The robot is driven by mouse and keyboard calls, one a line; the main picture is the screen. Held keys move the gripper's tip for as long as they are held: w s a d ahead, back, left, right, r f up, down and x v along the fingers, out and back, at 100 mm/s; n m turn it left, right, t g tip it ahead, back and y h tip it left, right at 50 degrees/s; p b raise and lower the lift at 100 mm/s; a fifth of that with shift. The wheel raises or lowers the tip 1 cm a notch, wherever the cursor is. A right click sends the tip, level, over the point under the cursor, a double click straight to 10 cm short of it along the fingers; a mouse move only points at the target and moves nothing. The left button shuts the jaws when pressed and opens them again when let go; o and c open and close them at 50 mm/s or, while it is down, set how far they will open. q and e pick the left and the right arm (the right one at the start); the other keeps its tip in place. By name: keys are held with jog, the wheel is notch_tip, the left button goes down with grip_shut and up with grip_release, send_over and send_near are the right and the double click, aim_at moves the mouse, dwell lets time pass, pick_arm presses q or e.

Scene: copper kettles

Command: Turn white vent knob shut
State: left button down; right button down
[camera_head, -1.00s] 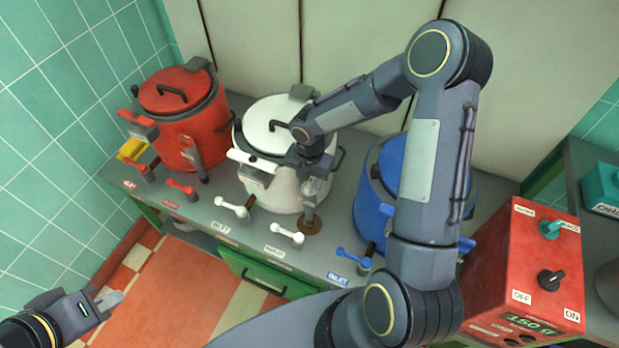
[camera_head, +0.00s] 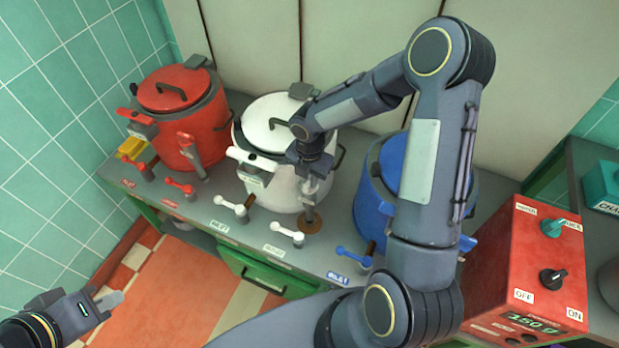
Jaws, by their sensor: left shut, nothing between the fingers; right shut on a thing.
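The white kettle (camera_head: 268,185) stands in the middle of the counter. My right gripper (camera_head: 311,196) points down at its front right side and is shut on a small part there. I take this part to be the white vent knob, but the fingers hide most of it. Below the fingers a thin post meets a round brown base (camera_head: 314,226). Two white levers (camera_head: 232,206) stand on the counter's front edge, the second to the right (camera_head: 287,233). My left gripper (camera_head: 108,300) is shut and empty at the lower left, away from the kettles.
A red kettle (camera_head: 185,125) stands to the left. A blue kettle (camera_head: 372,205) stands to the right, partly behind my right arm. A red control box (camera_head: 525,265) with knobs is at the right. Floor space is free at the lower left.

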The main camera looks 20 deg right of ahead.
jog(key=m+b, duration=0.2)
jog(key=m, duration=0.2)
jog(key=shift+f, duration=0.1)
jog(key=m+b, duration=0.2)
jog(key=m, duration=0.3)
jog(key=shift+b, duration=0.4)
jog(key=m+b, duration=0.2)
jog(key=m, duration=0.2)
jog(key=shift+m+b, duration=0.45)
jog(key=shift+m, duration=1.25)
jog(key=c, duration=1.4)
grip_release()
jog(key=shift+r, duration=0.25)
